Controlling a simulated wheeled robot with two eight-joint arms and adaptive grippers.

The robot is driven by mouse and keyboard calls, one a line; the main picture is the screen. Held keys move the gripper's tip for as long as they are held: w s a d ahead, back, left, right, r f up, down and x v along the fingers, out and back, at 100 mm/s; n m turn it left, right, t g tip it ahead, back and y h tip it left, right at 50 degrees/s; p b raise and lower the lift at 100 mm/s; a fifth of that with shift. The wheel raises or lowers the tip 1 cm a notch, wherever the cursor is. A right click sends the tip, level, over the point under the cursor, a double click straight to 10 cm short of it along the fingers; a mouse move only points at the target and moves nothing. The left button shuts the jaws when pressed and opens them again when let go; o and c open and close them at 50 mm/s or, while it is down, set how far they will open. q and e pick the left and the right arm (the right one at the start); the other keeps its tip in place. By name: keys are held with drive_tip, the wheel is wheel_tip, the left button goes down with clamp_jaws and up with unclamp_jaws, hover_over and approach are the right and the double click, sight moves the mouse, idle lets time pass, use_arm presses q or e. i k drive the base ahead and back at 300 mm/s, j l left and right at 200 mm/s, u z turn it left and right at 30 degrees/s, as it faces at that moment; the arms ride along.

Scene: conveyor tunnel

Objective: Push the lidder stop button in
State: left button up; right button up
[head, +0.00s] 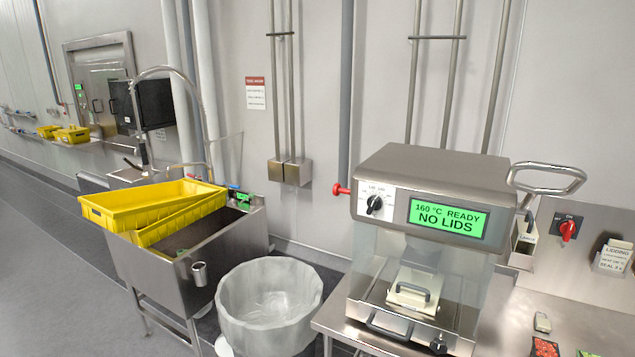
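The lidder (435,185) is a steel benchtop machine at the right of the head view. Its green screen (447,217) reads "160 °C READY NO LIDS". A red mushroom-shaped button (339,189), which looks like the stop button, sticks out from the upper left side of its housing. It stands out from the housing on a short stem. A black dial (375,205) is on the front, left of the screen. Neither of my grippers is in view, and nothing touches the button.
A steel bench (335,317) carries the lidder. A red rotary switch (568,230) marked ON is on the panel at right. A clear-lined round bin (268,303) stands left of the bench. A steel sink (165,285) holds yellow crates (120,212). Floor at far left is clear.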

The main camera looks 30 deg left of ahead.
sight(337, 189)
drive_tip(key=j+z, duration=0.1)
drive_tip(key=j, duration=0.7)
drive_tip(key=j+z, duration=0.1)
drive_tip(key=j, duration=0.65)
drive_tip(key=k+j+z, duration=0.1)
drive_tip(key=j, duration=0.7)
drive_tip(key=j+z, duration=0.1)
drive_tip(key=j, duration=0.7)
drive_tip(key=k, duration=0.05)
